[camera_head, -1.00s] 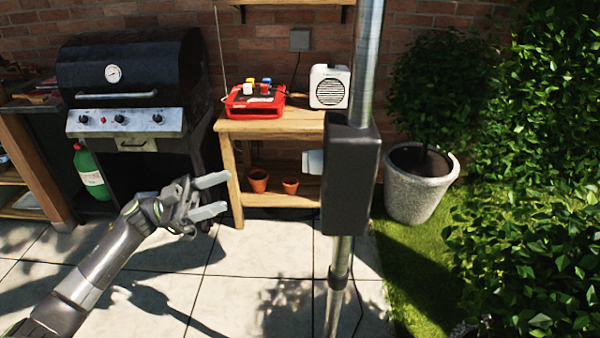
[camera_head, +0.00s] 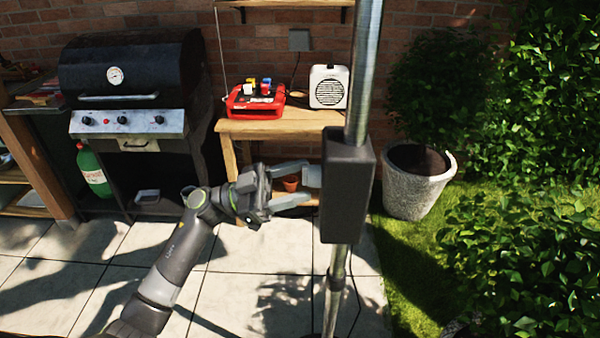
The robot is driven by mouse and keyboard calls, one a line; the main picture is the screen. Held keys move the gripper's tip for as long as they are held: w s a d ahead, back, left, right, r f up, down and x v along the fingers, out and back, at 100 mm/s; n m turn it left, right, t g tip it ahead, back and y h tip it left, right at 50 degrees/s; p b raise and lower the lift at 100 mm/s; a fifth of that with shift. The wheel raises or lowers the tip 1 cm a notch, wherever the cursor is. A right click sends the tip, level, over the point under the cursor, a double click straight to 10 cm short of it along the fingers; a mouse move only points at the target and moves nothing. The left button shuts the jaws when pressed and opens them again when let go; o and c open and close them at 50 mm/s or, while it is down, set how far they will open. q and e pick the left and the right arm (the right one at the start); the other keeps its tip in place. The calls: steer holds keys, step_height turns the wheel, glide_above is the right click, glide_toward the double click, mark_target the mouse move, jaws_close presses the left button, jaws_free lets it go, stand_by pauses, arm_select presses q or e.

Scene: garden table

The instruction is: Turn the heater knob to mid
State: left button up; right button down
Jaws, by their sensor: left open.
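The heater's dark box (camera_head: 349,190) sits on a metal pole. Its light grey knob (camera_head: 313,176) sticks out from the box's left side. My left gripper (camera_head: 306,184) is open, with one finger above and one below, its tips close to the knob. I cannot tell whether the fingers touch the knob. The knob's setting marks are not visible. My right gripper is not in view.
A black grill (camera_head: 130,80) stands at the left. A stone planter (camera_head: 415,185) stands right of the pole. Paving in front is clear.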

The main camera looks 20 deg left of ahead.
arm_select(q)
steer(key=shift+w+d+r, duration=0.15)
steer(key=shift+d+r, duration=0.05)
steer(key=shift+d, duration=0.3)
